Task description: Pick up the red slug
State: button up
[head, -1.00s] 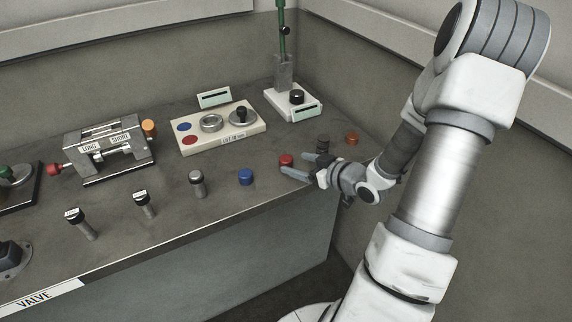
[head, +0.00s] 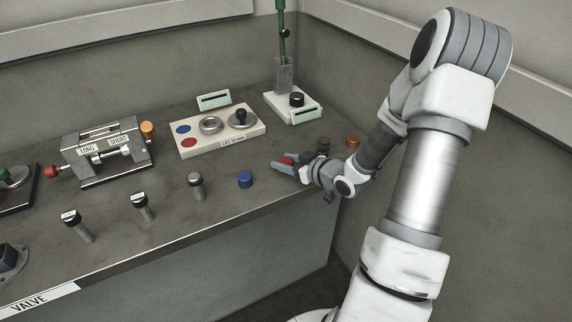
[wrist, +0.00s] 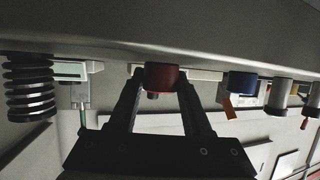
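The red slug (head: 287,160) is a short red cylinder standing on the grey bench top, partly hidden by my gripper in the head view. My gripper (head: 284,166) reaches in low from the right, close to the bench. In the wrist view, which looks upside down, the red slug (wrist: 162,76) shows at the far end between the tips of my gripper (wrist: 162,84). The fingers are open, one on each side of it. I cannot tell whether either finger touches it.
A blue slug (head: 245,179) stands left of the gripper. A cream panel (head: 218,132) with dials lies farther back. The bench's front edge is near my gripper.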

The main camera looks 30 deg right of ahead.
aim_at(289, 161)
grip_shut()
jog(key=shift+r, duration=0.1)
jog(key=shift+r, duration=0.5)
jog(key=r, duration=0.1)
jog(key=r+p, duration=0.2)
jog(key=r, duration=0.1)
jog(key=shift+s+d, duration=0.35)
jog(key=shift+s, duration=0.05)
jog(key=s+d+r+p, duration=0.2)
jog(key=s+d+r, duration=0.4)
jog(key=s, duration=0.2)
jog(key=shift+s+p, duration=0.35)
